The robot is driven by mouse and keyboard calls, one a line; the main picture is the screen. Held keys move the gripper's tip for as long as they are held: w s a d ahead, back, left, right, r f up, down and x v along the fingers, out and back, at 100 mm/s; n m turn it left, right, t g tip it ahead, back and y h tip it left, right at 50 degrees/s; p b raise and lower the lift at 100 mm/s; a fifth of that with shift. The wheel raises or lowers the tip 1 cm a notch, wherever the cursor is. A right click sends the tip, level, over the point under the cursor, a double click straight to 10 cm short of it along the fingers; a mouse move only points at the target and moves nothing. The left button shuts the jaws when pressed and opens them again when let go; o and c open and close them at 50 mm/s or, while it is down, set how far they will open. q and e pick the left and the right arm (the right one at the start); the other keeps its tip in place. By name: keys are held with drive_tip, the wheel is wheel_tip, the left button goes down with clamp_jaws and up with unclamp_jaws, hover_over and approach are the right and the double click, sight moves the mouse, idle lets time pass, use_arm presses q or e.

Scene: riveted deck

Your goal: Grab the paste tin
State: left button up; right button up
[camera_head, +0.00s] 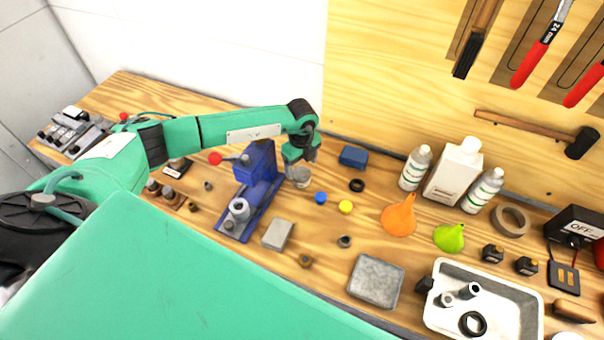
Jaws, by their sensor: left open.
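A small round silver-grey tin (301,178), which looks like the paste tin, stands on the wooden bench just right of the blue vise. My left gripper (300,162) points down right over it, with its fingers open at the tin's upper edge. The gripper hides part of the tin's back side. I cannot tell whether the fingers are around the tin or just above it. My right gripper is not in view.
The blue vise (258,185) with a red-knobbed lever stands close on the left. Blue (320,198) and yellow (345,207) caps, a black ring (357,185) and a blue box (353,157) lie to the right. Farther right are bottles, funnels and a white tray (527,296).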

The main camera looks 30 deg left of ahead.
sight(302, 173)
use_arm(q)
drive_tip(key=shift+f+p, duration=0.65)
wheel_tip(302, 173, down, 3)
drive_tip(key=shift+w+f+p, duration=0.1)
drive_tip(key=shift+p, duration=0.65)
drive_tip(key=shift+f, duration=0.55)
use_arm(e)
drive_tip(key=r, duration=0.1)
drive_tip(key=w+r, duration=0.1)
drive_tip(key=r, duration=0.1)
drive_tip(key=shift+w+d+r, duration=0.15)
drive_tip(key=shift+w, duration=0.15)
use_arm(q)
drive_tip(key=shift+c, duration=0.3)
drive_tip(key=c, duration=1.1)
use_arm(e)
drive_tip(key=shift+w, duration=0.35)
